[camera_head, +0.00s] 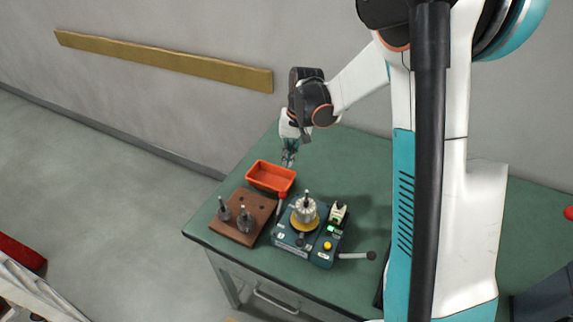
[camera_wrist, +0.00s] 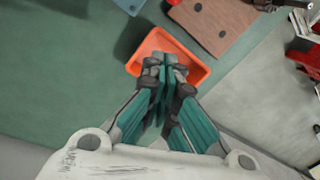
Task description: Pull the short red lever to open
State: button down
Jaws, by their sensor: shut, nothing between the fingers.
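The short red lever (camera_head: 282,197) stands upright at the left back side of the teal winding machine (camera_head: 291,240) in the head view, close to the orange tray's right corner. The machine carries a silver armature (camera_head: 304,209) on a yellow disc. My gripper (camera_head: 289,161) is shut and empty, pointing down behind the tray and above the lever in the picture. In the wrist view my gripper's closed fingers (camera_wrist: 165,66) show over the orange tray (camera_wrist: 190,65).
The orange tray (camera_head: 271,177) looks empty. A brown block (camera_head: 236,225) with two grey parts stands left of the machine. A grey-handled crank (camera_head: 356,256) sticks out to the right. The green table (camera_head: 350,160) is clear behind the machine; a wall stands behind it.

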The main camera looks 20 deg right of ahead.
aim_at(280, 206)
jog(key=f+b, duration=0.1)
jog(key=f, duration=0.2)
jog(key=a+f, duration=0.1)
jog(key=f, duration=0.2)
jog(key=f+b, duration=0.1)
jog(key=f, duration=0.1)
jog(key=shift+w+a+f+b, duration=0.15)
jog(key=shift+a+f+b, duration=0.1)
jog(key=shift+f+b, duration=0.15)
jog(key=s, duration=0.1)
jog(key=s+r, duration=0.1)
jog(key=s+a, duration=0.1)
jog(key=shift+s+r, duration=0.25)
jog(key=shift+r, duration=0.1)
jog(key=shift+s+a+r+t+h, duration=0.2)
jog(key=shift+r+t+h, duration=0.05)
jog(key=shift+t+h, duration=0.05)
